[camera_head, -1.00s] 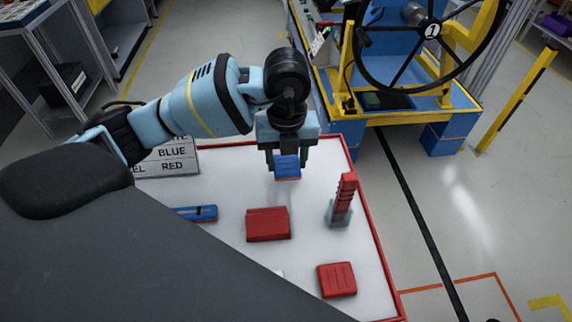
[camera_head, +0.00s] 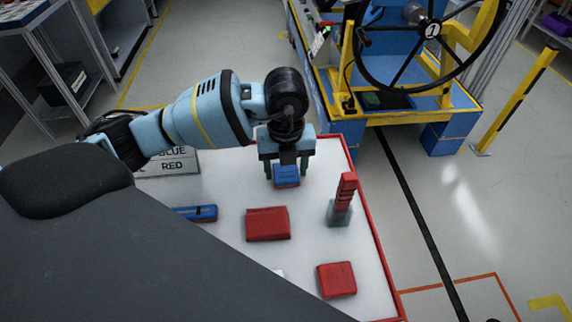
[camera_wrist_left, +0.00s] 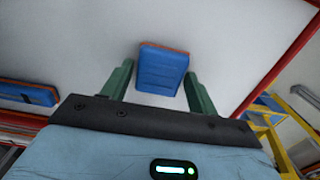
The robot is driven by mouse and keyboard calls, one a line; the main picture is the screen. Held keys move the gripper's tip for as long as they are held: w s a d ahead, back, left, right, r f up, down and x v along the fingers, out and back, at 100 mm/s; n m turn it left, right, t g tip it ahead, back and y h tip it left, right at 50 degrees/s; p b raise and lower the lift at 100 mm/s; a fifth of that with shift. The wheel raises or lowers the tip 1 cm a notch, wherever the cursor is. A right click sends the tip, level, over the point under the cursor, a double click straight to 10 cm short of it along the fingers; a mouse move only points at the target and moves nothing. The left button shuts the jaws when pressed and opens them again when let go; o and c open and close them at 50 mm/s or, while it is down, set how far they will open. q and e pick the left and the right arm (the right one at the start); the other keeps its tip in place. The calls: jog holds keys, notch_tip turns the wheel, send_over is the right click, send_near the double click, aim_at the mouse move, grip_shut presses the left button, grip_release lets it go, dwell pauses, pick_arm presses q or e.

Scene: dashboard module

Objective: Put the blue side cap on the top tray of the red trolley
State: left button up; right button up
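The blue side cap (camera_head: 286,174) lies near the far edge of the white, red-rimmed top tray (camera_head: 225,225) of the trolley. My left gripper (camera_head: 287,170) is just above it, with its fingers spread on either side of the cap. In the left wrist view the cap (camera_wrist_left: 162,70) sits between the green fingertips (camera_wrist_left: 160,78). A gap shows at the left finger; the right finger is very close to the cap, and I cannot tell if it touches. My right gripper is not in view.
A red block (camera_head: 268,224), a red square part (camera_head: 337,280), a red upright piece on a grey base (camera_head: 342,200) and a blue bar (camera_head: 197,212) are on the tray. A sign (camera_head: 168,163) stands at its left. A blue-yellow wheel station (camera_head: 400,105) is beyond.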

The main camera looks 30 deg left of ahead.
aim_at(286, 171)
pick_arm(q)
jog(key=shift+o, duration=1.1)
jog(key=shift+r, duration=0.15)
notch_tip(286, 171, up, 12)
jog(key=p, duration=0.1)
